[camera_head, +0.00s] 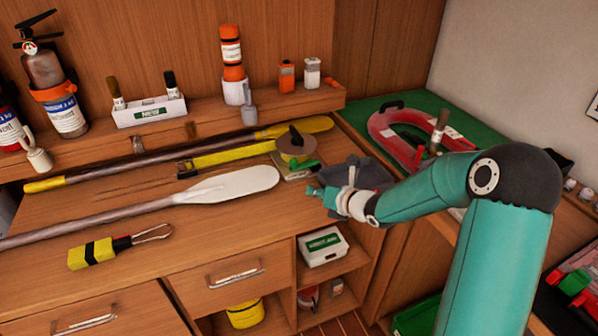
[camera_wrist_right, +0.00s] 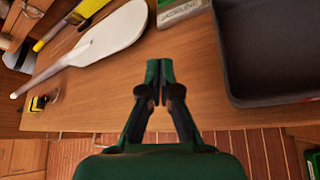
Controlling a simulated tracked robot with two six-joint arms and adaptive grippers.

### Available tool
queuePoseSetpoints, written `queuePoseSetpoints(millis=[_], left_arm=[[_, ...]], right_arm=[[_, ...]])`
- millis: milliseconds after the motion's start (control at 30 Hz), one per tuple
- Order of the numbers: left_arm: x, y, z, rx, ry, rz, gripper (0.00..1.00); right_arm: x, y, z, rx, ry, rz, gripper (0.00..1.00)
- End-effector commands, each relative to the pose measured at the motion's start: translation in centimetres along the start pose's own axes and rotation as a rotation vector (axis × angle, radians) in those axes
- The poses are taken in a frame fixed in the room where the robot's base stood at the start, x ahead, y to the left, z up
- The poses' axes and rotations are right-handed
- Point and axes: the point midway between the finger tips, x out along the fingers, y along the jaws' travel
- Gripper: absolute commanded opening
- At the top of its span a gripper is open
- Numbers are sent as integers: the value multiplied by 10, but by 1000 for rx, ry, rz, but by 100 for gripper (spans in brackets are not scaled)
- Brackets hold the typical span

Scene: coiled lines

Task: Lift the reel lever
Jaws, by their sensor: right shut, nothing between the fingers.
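The reel (camera_head: 291,147) stands on the bench near its right end, a tan disc on a pale and green base. Its dark lever (camera_head: 295,134) shows on top of the disc. My right gripper (camera_head: 316,191) is shut and empty, a little in front and to the right of the reel, apart from it. In the right wrist view its fingers (camera_wrist_right: 160,82) meet over the bare wood near the bench's front edge. A labelled pale and green block (camera_wrist_right: 180,12) shows at that view's top edge; the lever does not show there. My left gripper is not in view.
A dark grey tray (camera_head: 368,173) lies right beside my right gripper. A white paddle (camera_head: 240,184) lies to its left. A yellow-handled tool (camera_head: 97,252) is at the front left. A red horseshoe-shaped item (camera_head: 395,135) lies on the green surface behind.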

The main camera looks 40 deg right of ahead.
Motion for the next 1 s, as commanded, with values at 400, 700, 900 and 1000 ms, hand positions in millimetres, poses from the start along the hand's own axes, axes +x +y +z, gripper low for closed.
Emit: queuePoseSetpoints(millis=[400,700,900,1000], left_arm=[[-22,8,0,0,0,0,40],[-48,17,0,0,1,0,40],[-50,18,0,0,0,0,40],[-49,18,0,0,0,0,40]], right_arm=[[80,3,0,1,5,3,0],[93,3,34,-1,1,2,0],[96,2,38,1,2,1,0],[96,1,38,0,2,1,0]])
